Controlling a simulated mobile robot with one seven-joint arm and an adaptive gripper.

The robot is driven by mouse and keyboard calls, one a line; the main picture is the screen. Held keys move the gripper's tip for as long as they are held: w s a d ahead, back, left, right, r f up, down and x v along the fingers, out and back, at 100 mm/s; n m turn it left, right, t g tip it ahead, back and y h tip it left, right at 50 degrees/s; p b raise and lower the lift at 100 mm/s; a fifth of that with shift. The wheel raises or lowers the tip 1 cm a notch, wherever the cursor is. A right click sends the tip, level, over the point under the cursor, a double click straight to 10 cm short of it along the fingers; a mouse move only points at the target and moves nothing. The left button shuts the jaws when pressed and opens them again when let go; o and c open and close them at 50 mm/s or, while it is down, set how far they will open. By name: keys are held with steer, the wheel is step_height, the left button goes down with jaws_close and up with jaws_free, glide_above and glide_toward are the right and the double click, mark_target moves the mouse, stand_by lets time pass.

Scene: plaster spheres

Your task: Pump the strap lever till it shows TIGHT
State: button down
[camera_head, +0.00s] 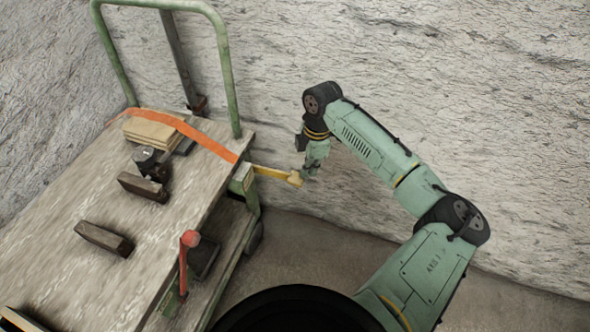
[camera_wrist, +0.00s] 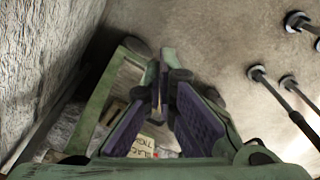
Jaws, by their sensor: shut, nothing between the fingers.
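An orange strap (camera_head: 190,132) runs across the cart deck over stacked boards (camera_head: 152,133) to the deck's right edge.
The cart deck (camera_head: 60,230) also holds several dark blocks and a round metal piece. A red-knobbed handle (camera_head: 188,240) stands at its near right side. The green cart handle (camera_head: 225,80) rises at the back, close to the rough pale wall (camera_head: 450,70).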

step_height(320, 180, up, 12)
steer(key=d, duration=0.1)
steer(key=shift+w, duration=0.15)
stand_by(0.4)
stand_by(0.7)
